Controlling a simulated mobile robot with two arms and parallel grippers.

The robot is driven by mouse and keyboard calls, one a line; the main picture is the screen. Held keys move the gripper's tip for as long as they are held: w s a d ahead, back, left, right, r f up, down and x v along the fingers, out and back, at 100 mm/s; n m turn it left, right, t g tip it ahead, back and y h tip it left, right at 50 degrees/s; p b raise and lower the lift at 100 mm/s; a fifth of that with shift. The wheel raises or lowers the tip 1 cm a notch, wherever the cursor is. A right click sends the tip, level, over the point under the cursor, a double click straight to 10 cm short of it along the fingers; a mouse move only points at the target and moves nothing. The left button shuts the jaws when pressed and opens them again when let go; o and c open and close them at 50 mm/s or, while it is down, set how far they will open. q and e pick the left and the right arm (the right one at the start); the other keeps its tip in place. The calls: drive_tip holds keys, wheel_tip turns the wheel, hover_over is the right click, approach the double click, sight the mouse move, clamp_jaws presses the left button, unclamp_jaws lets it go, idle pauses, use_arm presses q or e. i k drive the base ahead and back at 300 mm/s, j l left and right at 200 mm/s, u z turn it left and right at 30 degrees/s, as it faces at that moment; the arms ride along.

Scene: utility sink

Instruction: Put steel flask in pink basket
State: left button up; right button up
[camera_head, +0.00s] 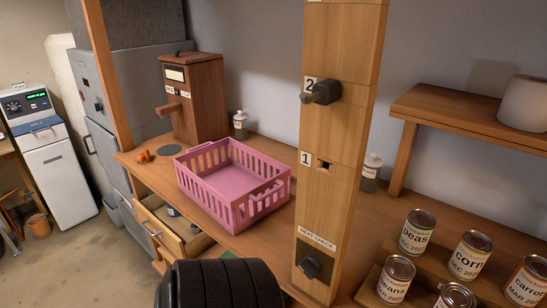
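The pink basket (238,209) stands on the wooden counter, left of the wooden post. It has slatted sides, and its visible floor is empty. I cannot make out a steel flask for certain. A small grey bottle (240,127) with a pale label stands behind the basket, and a similar bottle (371,174) stands right of the post, partly hidden by it. An open drawer (188,238) below the basket holds a small dark and white object (173,212), too small to identify. Neither gripper shows.
Several cans, including corn (470,256), stand at right. A wooden dispenser (194,97) and an orange object (145,156) are at the back left. Open floor lies left.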

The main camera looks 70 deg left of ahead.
sight(217, 181)
drive_tip(key=k+j+u, duration=0.15)
drive_tip(key=j+u, duration=0.15)
drive_tip(key=k+j+u, duration=0.15)
drive_tip(key=j+u, duration=0.15)
drive_tip(key=k+j+u, duration=0.1)
drive_tip(key=j+u, duration=0.15)
drive_tip(key=j, duration=0.15)
